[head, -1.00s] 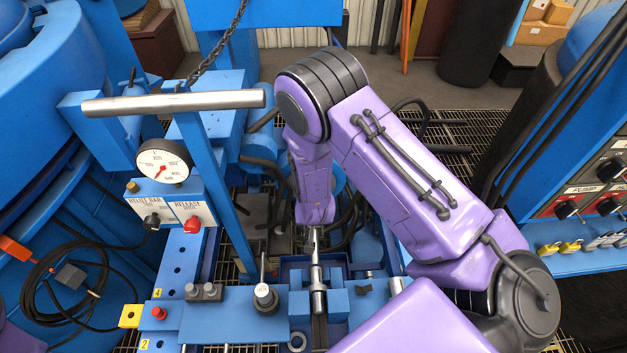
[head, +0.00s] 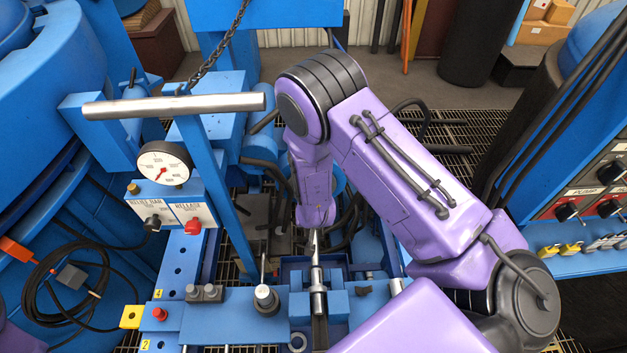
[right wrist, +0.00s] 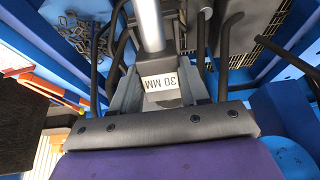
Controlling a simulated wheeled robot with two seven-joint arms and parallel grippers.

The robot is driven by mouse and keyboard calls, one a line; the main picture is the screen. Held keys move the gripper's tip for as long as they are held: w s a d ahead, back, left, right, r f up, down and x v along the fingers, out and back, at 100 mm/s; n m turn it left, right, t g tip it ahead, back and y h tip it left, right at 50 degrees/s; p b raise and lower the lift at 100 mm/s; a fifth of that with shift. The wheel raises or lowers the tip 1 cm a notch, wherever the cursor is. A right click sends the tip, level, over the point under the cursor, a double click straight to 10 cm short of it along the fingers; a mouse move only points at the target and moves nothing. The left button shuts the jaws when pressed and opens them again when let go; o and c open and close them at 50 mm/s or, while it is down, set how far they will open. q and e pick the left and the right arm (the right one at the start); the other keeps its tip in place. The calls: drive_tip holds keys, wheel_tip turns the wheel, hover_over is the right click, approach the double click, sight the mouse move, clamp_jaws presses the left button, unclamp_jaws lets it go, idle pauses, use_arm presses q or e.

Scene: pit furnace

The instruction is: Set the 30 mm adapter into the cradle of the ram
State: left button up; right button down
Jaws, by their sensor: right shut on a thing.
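The 30 mm adapter (right wrist: 163,83) shows in the right wrist view as a block with a white "30 MM" label and a bright metal rod (right wrist: 149,22) running away from it. My right gripper (right wrist: 158,92) is shut on the block, one grey finger on each side. In the head view, the right wrist points down behind a metal rod (head: 316,262), which lies in line with the slot between two blue blocks (head: 338,305), seemingly the cradle. Whether the adapter touches the cradle I cannot tell; the wrist hides the grip there. My left gripper is not in view.
A blue bench with a black-knobbed post (head: 266,298) and a red button (head: 159,314) lies left of the slot. A pressure gauge (head: 164,162) and a horizontal steel bar (head: 175,103) stand above it. Black hoses surround the wrist. A switch panel (head: 590,190) stands right.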

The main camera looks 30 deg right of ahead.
drive_tip(key=shift+s+a+f, duration=0.2)
drive_tip(key=shift+s+f, duration=0.25)
drive_tip(key=shift+s, duration=0.05)
drive_tip(key=shift+w+f, duration=0.15)
drive_tip(key=shift+f, duration=0.05)
drive_tip(key=shift+w+d+f, duration=0.15)
drive_tip(key=shift+w+d, duration=0.15)
drive_tip(key=shift+w, duration=0.05)
drive_tip(key=shift+s+a+r, duration=0.1)
drive_tip(key=shift+s+r, duration=0.05)
drive_tip(key=shift+r, duration=0.1)
drive_tip(key=shift+f, duration=0.65)
drive_tip(key=shift+f+b, duration=0.15)
drive_tip(key=shift+b, duration=0.25)
drive_tip(key=shift+s, duration=0.1)
